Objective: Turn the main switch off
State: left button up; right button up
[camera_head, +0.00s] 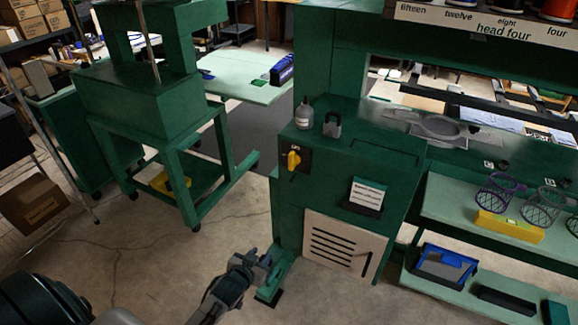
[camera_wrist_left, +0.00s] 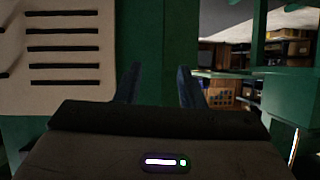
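The main switch (camera_head: 293,160) is a yellow rotary knob on a dark plate on the front of the green machine cabinet, below its top edge. The knob looks roughly upright; its exact marking is too small to read. My left gripper (camera_head: 270,262) is low by the cabinet's foot, well below the switch and apart from it. In the left wrist view its two fingers (camera_wrist_left: 158,84) stand apart with nothing between them. The switch is not visible in that view. My right gripper is not in view.
A white slotted vent panel (camera_head: 342,245) and a label card (camera_head: 367,195) are on the cabinet front. A green stand (camera_head: 150,105) is left. Floor in front is mostly clear.

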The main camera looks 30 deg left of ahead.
pick_arm(q)
notch_tip(320, 180, up, 16)
jog(key=w+d+t, duration=0.2)
jog(key=w+t, duration=0.1)
jog(key=t+h+p, duration=0.1)
jog(key=t, duration=0.1)
send_near(290, 164)
jog(key=w+p, duration=0.3)
jog(key=w, duration=0.5)
jog(key=shift+f, duration=0.1)
jog(key=shift+w+f, duration=0.1)
jog(key=shift+w, duration=0.6)
jog(key=c, duration=0.6)
